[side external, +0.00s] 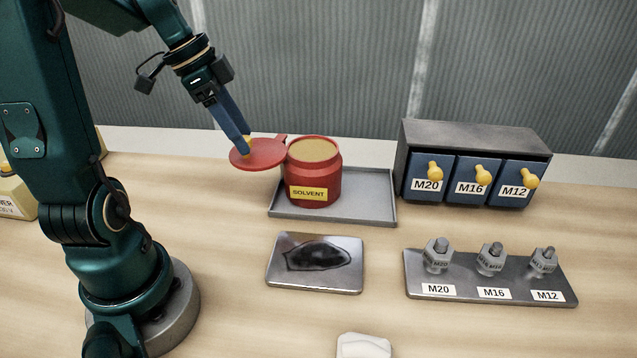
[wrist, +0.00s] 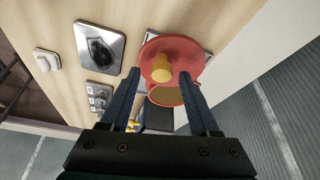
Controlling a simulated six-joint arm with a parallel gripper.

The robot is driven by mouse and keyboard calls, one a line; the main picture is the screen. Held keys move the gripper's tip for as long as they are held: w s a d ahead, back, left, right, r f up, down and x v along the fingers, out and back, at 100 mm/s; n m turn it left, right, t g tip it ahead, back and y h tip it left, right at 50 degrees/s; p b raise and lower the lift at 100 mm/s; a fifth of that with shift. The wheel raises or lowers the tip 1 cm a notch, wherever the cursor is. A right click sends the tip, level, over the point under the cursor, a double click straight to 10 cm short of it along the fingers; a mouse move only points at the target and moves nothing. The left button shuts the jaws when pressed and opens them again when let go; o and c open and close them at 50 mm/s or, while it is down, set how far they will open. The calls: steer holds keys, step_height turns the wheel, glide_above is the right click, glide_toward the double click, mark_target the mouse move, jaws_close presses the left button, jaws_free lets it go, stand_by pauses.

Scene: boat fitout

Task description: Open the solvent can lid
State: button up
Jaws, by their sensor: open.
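The red solvent can (side external: 313,183) with a yellow SOLVENT label stands upright on a grey tray (side external: 381,217). Its red lid (side external: 262,158) is swung open to the left, held at a hinge on the rim, and the tan round inside of the can shows. In the wrist view the lid (wrist: 182,48) has a yellow knob (wrist: 161,67), with the can (wrist: 165,97) just below it. My gripper (side external: 245,152) is at the lid's knob. In the wrist view the fingers (wrist: 160,74) are apart, one on each side of the knob; contact is unclear.
A drawer cabinet (side external: 476,136) with yellow knobs, labelled M20, M16 and M12, stands at right. A bolt rack (side external: 490,291) lies in front of it. A metal plate with a dark stain (side external: 315,281) lies before the tray. A white object (side external: 363,346) is at the front edge.

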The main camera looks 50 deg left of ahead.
steer(key=shift+v, duration=2.35)
steer(key=shift+w+d+r, duration=0.1)
steer(key=shift+w+d, duration=0.1)
steer(key=shift+d, duration=0.2)
steer(key=s+d+f+n+y, duration=0.1)
steer(key=s+d+n, duration=0.2)
steer(key=d, duration=0.4)
steer(key=s+d+f+n+t+y, duration=0.1)
steer(key=s+d+f+n, duration=0.1)
steer(key=d, duration=0.6)
steer(key=shift+s+n+t, duration=0.3)
steer(key=shift+s+n, duration=0.1)
steer(key=shift+s, duration=0.2)
